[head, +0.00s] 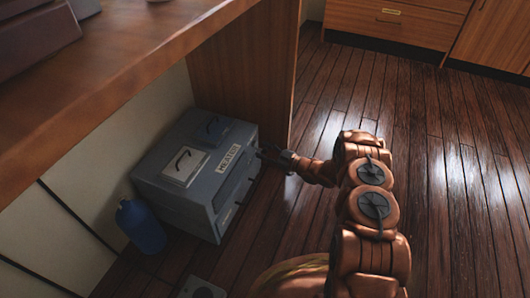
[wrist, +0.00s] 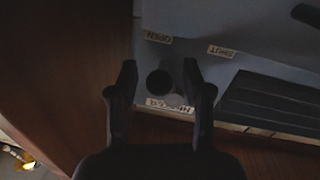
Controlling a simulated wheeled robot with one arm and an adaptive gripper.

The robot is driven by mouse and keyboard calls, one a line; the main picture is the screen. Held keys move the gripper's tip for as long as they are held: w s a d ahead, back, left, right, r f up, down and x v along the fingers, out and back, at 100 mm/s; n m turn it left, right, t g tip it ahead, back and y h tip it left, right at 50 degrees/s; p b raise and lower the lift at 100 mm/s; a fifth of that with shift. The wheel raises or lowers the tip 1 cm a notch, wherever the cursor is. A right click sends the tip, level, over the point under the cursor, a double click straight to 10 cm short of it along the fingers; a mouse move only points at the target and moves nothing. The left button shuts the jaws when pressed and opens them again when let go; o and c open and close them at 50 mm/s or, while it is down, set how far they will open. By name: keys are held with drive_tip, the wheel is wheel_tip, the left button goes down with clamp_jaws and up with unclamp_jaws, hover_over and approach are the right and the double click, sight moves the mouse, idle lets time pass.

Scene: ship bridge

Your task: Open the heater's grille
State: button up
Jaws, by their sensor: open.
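The heater (head: 172,210) is a grey-blue box on the floor under the desk, labelled HEATER. Its dark slatted grille (wrist: 275,105) is at right in the wrist view; I cannot tell how its slats stand. A dark round knob (wrist: 159,82) is on the heater's face, with OPEN and SHUT labels above it that appear upside down. A third label below it is hard to read. My gripper (wrist: 160,85) is open, with one finger on each side of the knob; contact is unclear. In the head view my gripper (head: 270,154) is at the heater's far right end.
A blue bottle (head: 140,226) stands beside the heater's near left side. A wooden panel (head: 240,75) rises behind the heater, and the desk top (head: 110,75) overhangs at left. Wooden drawers (head: 395,22) stand at the back. The plank floor (head: 450,190) at right is clear.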

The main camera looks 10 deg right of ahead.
drive_tip(key=shift+c, duration=0.4)
clamp_jaws()
drive_tip(key=shift+r, duration=0.1)
drive_tip(key=shift+w+d+r+n+p, duration=0.1)
drive_tip(key=shift+r+n+p, duration=0.2)
drive_tip(key=shift+p, duration=0.7)
drive_tip(key=shift+w+d+n+p, duration=0.2)
drive_tip(key=shift+n+p, duration=0.5)
drive_tip(key=shift+p, duration=0.4)
drive_tip(key=shift+o, duration=0.4)
unclamp_jaws()
drive_tip(key=shift+f, duration=0.1)
